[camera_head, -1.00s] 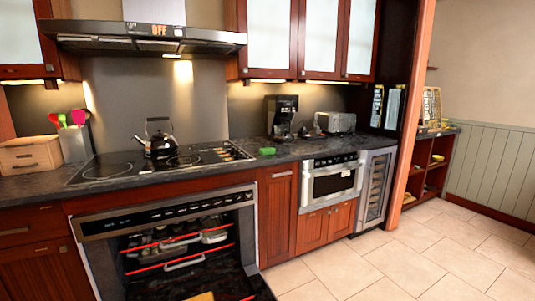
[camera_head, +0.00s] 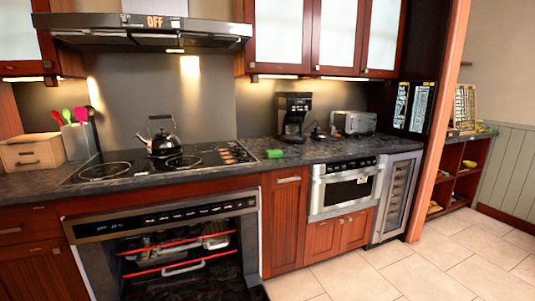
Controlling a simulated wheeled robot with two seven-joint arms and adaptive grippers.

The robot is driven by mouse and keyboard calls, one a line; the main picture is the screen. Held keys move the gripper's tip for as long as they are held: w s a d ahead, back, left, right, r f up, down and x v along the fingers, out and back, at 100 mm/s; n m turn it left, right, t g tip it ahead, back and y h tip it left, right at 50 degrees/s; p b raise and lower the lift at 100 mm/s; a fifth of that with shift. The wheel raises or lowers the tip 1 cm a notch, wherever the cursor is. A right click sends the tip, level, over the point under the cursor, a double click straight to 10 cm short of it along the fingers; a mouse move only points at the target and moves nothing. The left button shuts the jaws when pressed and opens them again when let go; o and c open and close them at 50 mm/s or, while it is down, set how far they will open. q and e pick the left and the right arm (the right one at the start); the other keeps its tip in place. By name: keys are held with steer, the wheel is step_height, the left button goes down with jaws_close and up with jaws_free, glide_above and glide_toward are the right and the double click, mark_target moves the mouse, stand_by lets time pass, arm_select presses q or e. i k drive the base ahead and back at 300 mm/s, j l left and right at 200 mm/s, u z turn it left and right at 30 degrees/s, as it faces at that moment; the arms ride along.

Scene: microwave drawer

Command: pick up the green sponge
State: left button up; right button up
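The green sponge (camera_head: 274,153) is small and lies on the dark countertop (camera_head: 330,151), just right of the cooktop and in front of the backsplash. Nothing touches it that I can see. Neither of my grippers shows in the head view, so I cannot see their state.
The cooktop (camera_head: 118,171) carries a black kettle (camera_head: 161,138). A coffee maker (camera_head: 294,117) and a toaster (camera_head: 354,122) stand at the back right of the counter. The oven below is open, showing racks (camera_head: 170,270). The tiled floor (camera_head: 420,268) at right is clear.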

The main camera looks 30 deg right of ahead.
mark_target(273, 154)
steer(key=i+l+u, duration=0.25)
steer(key=l, duration=0.45)
steer(key=l+u, duration=0.25)
steer(key=l, duration=0.45)
steer(key=l+u, duration=0.3)
steer(key=l, duration=0.4)
steer(key=k+l+u, duration=0.1)
steer(key=l+u, duration=0.15)
steer(key=l, duration=0.5)
steer(key=k+l+u, duration=0.25)
steer(key=l, duration=0.45)
steer(key=i, duration=0.1)
